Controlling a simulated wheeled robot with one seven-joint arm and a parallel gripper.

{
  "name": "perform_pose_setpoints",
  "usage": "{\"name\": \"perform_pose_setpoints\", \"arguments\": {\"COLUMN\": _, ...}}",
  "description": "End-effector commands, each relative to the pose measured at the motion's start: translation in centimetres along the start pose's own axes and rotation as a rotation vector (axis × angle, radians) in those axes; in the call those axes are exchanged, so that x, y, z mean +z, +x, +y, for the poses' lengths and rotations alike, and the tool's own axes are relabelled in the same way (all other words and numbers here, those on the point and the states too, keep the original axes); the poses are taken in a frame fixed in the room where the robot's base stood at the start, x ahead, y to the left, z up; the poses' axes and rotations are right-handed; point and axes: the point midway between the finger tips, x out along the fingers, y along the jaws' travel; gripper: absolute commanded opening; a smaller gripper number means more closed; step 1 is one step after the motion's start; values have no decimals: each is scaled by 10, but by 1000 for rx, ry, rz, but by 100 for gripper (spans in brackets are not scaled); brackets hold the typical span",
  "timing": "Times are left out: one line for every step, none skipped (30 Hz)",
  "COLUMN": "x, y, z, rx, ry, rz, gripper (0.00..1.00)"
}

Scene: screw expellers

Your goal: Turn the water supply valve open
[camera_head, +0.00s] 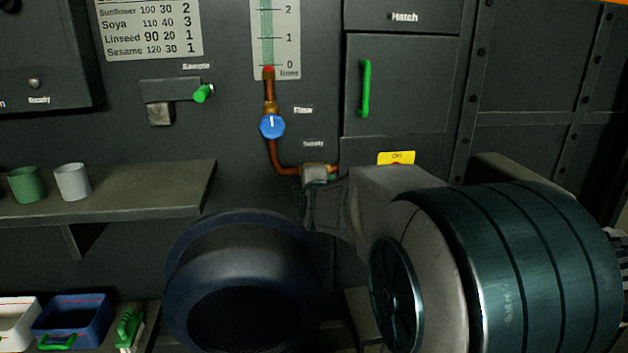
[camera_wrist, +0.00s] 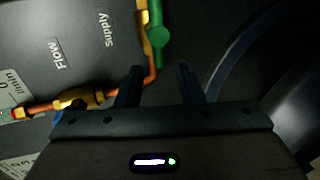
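The supply valve (camera_head: 314,171) is a brass body on the copper pipe under the "Supply" label in the head view, partly hidden by my arm. In the wrist view its green handle (camera_wrist: 159,38) lies over the brass valve body, roughly along the pipe. My gripper (camera_wrist: 160,72) is open, with nothing between its two dark fingers. The handle is just beyond the fingertips, around the middle of the gap; whether they touch cannot be told. In the head view my gripper (camera_head: 322,204) is just below the valve and dark against the wall.
The blue flow knob (camera_head: 271,126) is on the pipe above and left; the gauge (camera_head: 276,40) is over it. A hatch with a green handle (camera_head: 365,88) is to the right. A dark round hopper (camera_head: 245,250) stands below. A shelf (camera_head: 120,195) with two cups is at left.

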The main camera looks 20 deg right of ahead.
Motion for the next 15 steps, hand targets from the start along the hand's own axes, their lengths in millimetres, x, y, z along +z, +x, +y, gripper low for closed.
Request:
{"name": "perform_pose_setpoints", "arguments": {"x": 1, "y": -12, "z": 7, "rx": 0, "ry": 2, "rz": 0, "gripper": 34}}
{"name": "perform_pose_setpoints", "arguments": {"x": 1, "y": -18, "z": 7, "rx": 0, "ry": 2, "rz": 0, "gripper": 34}}
{"name": "perform_pose_setpoints", "arguments": {"x": 1, "y": -25, "z": 6, "rx": -1, "ry": 1, "rz": -1, "gripper": 34}}
{"name": "perform_pose_setpoints", "arguments": {"x": 1, "y": -31, "z": 6, "rx": 1, "ry": 1, "rz": -1, "gripper": 34}}
{"name": "perform_pose_setpoints", "arguments": {"x": 1, "y": -36, "z": 6, "rx": 0, "ry": 1, "rz": -1, "gripper": 34}}
{"name": "perform_pose_setpoints", "arguments": {"x": 1, "y": -43, "z": 5, "rx": -1, "ry": 1, "rz": -2, "gripper": 34}}
{"name": "perform_pose_setpoints", "arguments": {"x": 1, "y": -47, "z": 5, "rx": 0, "ry": 0, "rz": -2, "gripper": 34}}
{"name": "perform_pose_setpoints", "arguments": {"x": 1, "y": -51, "z": 4, "rx": 0, "ry": -1, "rz": -2, "gripper": 34}}
{"name": "perform_pose_setpoints", "arguments": {"x": 1, "y": -57, "z": 4, "rx": 0, "ry": 1, "rz": -2, "gripper": 34}}
{"name": "perform_pose_setpoints", "arguments": {"x": 1, "y": -60, "z": 4, "rx": 0, "ry": 1, "rz": -2, "gripper": 34}}
{"name": "perform_pose_setpoints", "arguments": {"x": 1, "y": -63, "z": 3, "rx": -1, "ry": 0, "rz": -2, "gripper": 34}}
{"name": "perform_pose_setpoints", "arguments": {"x": 1, "y": -66, "z": 2, "rx": 0, "ry": -1, "rz": -1, "gripper": 34}}
{"name": "perform_pose_setpoints", "arguments": {"x": 0, "y": -68, "z": 2, "rx": -1, "ry": -1, "rz": -1, "gripper": 34}}
{"name": "perform_pose_setpoints", "arguments": {"x": 0, "y": -70, "z": 1, "rx": -1, "ry": -2, "rz": -1, "gripper": 34}}
{"name": "perform_pose_setpoints", "arguments": {"x": 0, "y": -72, "z": 1, "rx": -1, "ry": -2, "rz": -1, "gripper": 34}}
